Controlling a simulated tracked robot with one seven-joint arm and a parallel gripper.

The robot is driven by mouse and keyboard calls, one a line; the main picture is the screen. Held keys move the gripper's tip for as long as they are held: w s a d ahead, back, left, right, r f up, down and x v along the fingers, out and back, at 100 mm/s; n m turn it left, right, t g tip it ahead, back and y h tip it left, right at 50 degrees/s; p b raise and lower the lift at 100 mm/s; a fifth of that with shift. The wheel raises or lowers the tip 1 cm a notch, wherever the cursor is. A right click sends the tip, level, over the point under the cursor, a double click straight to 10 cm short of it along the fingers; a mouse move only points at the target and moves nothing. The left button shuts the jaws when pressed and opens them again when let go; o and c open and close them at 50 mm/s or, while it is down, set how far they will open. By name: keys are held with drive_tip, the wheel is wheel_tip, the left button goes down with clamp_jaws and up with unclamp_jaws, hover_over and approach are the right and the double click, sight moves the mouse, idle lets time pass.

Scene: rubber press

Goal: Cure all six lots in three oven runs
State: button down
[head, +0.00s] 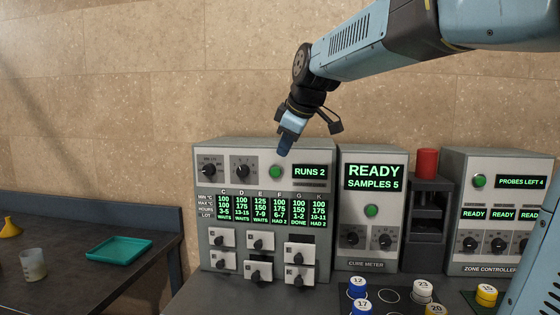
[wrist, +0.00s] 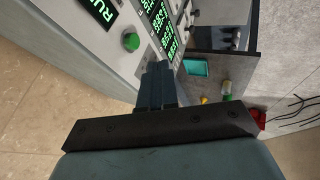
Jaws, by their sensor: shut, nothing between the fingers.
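A grey oven panel (head: 262,200) stands at the centre in the head view. Its display (head: 309,171) reads RUNS 2. A lot table (head: 260,208) lists C, D and E as WAITS, F and K as HAD 2, and G as DONE. Two black knobs (head: 208,170) sit left of a green button (head: 277,172). Below are several white blocks with black knobs (head: 222,240). My gripper (head: 285,146) points down near the panel's top edge, just above the green button. In the wrist view its fingers (wrist: 154,86) are together and empty, apart from the green button (wrist: 131,41).
A cure meter (head: 372,210) reads READY, SAMPLES 5. A zone controller (head: 497,220) shows PROBES LEFT 4. A black stand with a red top (head: 428,163) stands between them. Numbered caps (head: 361,307) sit in front. A teal tray (head: 120,250) and cup (head: 33,265) are on the left bench.

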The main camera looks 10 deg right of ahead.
sight(276, 172)
drive_tip(key=w+f, duration=0.7)
drive_tip(key=w, duration=0.2)
drive_tip(key=shift+w+a+f, duration=0.15)
drive_tip(key=shift+a+f, duration=0.05)
drive_tip(key=shift+f, duration=0.15)
drive_tip(key=shift+w, duration=0.1)
